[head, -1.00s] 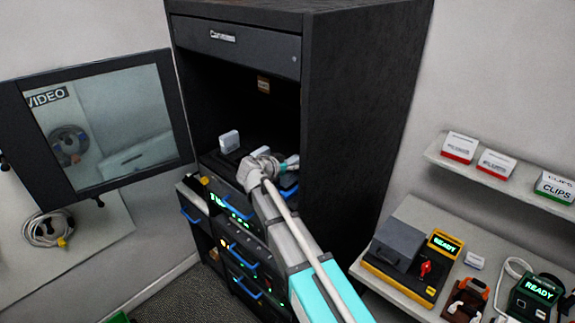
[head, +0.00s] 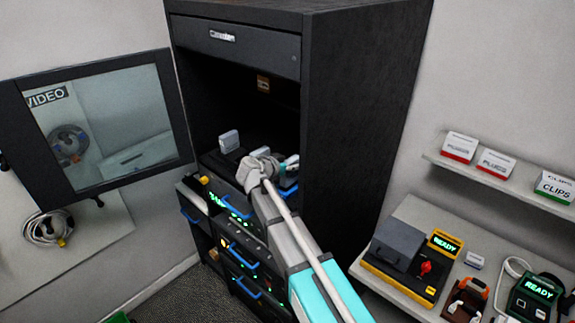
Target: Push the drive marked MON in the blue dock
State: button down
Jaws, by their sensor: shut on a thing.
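Inside the open black cabinet, a row of docks stands on top of the rack units. One pale grey drive (head: 229,141) stands upright in the left dock. A second grey drive top (head: 261,152) shows just behind my wrist. The blue dock (head: 289,190) is at the right, mostly hidden by my arm. My gripper (head: 291,164) is over the blue dock, shut on a drive that is largely hidden by the fingers and wrist. The MON marking cannot be read, and how deep the held drive sits cannot be told.
The cabinet's right wall (head: 350,120) stands close beside my gripper. Its glass door (head: 105,125) is swung open to the left. Rack units with blue handles (head: 243,255) lie below. A bench at the right holds a yellow-and-black tester (head: 405,260) and a green READY box (head: 535,297).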

jog(key=shift+f+b, duration=1.4)
dwell(2.2)
dwell(0.3)
jog(key=shift+c, duration=1.3)
grip_release()
jog(key=shift+o, duration=1.3)
jog(key=shift+r, duration=0.2)
jog(key=shift+r+p, duration=3.35)
jog(key=shift+p, duration=0.15)
